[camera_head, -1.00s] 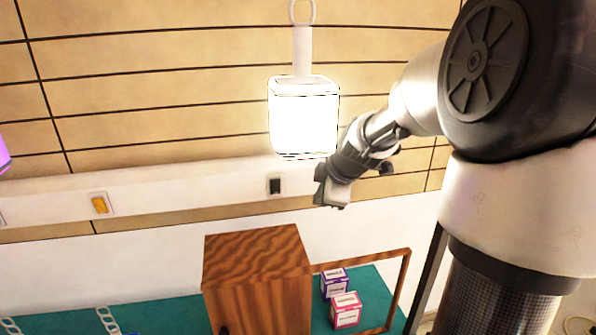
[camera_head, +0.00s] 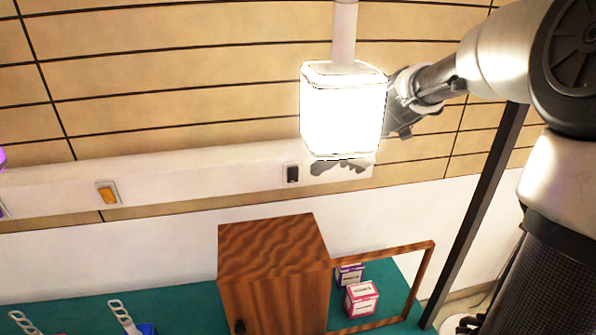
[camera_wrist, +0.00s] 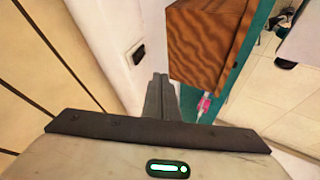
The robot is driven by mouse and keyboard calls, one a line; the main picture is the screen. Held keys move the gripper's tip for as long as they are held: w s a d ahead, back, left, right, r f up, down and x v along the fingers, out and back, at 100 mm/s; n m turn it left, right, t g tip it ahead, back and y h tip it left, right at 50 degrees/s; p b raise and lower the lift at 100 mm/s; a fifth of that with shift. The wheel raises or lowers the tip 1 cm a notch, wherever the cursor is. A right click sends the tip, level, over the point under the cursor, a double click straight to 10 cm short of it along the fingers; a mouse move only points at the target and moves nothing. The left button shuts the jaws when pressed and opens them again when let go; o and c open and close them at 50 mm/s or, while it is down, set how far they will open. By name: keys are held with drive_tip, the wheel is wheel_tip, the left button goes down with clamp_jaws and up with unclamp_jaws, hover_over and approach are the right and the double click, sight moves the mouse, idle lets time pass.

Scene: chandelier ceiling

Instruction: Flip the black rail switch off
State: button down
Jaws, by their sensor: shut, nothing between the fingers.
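The black rail switch (camera_head: 292,173) sits in a pale plate on the white wall rail, just left of the glowing lamp's lower edge. It also shows in the wrist view (camera_wrist: 137,54), above and left of the fingertips. My gripper (camera_wrist: 160,88) is shut and empty, its two fingers side by side. In the wrist view the fingertips are apart from the switch. I cannot tell the switch's position.
A bright hanging lamp (camera_head: 342,110) covers part of my gripper in the head view. An orange switch (camera_head: 107,194) is farther left on the white rail (camera_head: 200,175). Below stand a wooden cabinet (camera_head: 270,250) with its door open and small boxes (camera_head: 361,298) on a green surface.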

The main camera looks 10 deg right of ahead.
sight(288, 177)
drive_tip(key=w+a+f, duration=0.3)
drive_tip(key=w+f, duration=0.3)
drive_tip(key=w, duration=0.2)
drive_tip(key=shift+w+a+f+p, duration=0.2)
drive_tip(key=shift+w+a+p, duration=0.1)
drive_tip(key=shift+p, duration=0.15)
drive_tip(key=shift+r, duration=0.1)
drive_tip(key=shift+w+r+g+p, duration=0.1)
drive_tip(key=shift+w+g+p, duration=0.3)
drive_tip(key=shift+p, duration=0.5)
drive_tip(key=shift+r, duration=0.1)
